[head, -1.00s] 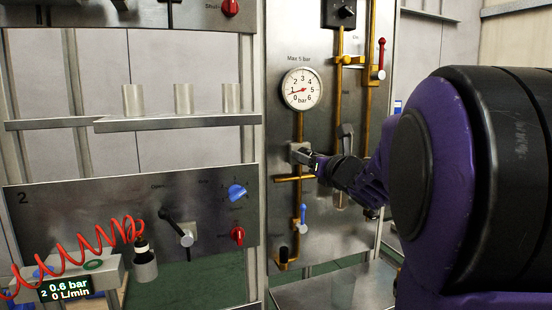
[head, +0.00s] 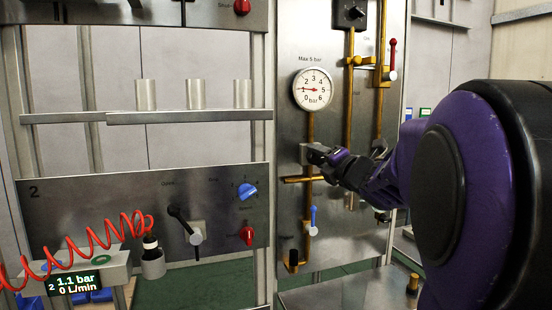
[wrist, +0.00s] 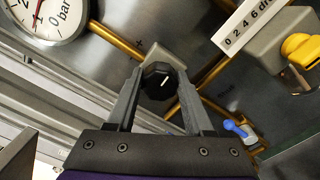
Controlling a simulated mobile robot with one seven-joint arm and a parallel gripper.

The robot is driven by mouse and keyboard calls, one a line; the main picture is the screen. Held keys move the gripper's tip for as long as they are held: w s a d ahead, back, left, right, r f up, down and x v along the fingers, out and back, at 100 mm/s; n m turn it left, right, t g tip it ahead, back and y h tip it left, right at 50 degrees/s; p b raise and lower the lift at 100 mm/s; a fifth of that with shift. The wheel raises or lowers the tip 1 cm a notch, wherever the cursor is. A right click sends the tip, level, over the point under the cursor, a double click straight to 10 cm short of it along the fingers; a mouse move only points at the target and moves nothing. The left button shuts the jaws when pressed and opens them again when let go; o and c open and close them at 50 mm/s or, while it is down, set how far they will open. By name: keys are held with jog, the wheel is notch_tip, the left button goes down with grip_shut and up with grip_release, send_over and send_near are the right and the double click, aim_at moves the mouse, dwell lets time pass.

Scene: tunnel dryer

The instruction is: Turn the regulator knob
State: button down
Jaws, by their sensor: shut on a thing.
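The regulator knob (wrist: 158,82) is black and faceted with a white mark, on a grey regulator block (head: 307,153) on the steel panel below the gauge. My gripper (head: 322,155) reaches it from the right; in the wrist view my gripper (wrist: 160,84) has its two fingers on either side of the knob, shut on it. In the head view the fingers mostly hide the knob. The round white gauge (head: 313,89), under "Max 5 bar", has a red needle pointing left, a little above 1 bar. Its lower part shows in the wrist view (wrist: 48,14).
Brass pipes (head: 350,120) run along the panel. A blue-handled valve (head: 313,219) hangs below my gripper and a red-handled valve (head: 392,60) stands at upper right. Panel 2 (head: 100,212) on the left carries a black lever and blue and red knobs. A display (head: 73,282) reads 1.1 bar.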

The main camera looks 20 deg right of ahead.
jog(key=m, duration=0.4)
jog(key=shift+m+p, duration=0.3)
jog(key=shift+p, duration=0.05)
jog(key=m+p, duration=0.1)
jog(key=m, duration=0.2)
jog(key=shift+r+m, duration=0.1)
jog(key=shift+m, duration=0.3)
jog(key=m+p, duration=0.1)
jog(key=m, duration=0.2)
jog(key=shift+m+h, duration=0.3)
jog(key=shift+m+p, duration=0.95)
jog(key=shift+m, duration=0.95)
jog(key=shift+c, duration=1.4)
grip_release()
jog(key=shift+f, duration=0.2)
jog(key=shift+a+f, duration=0.1)
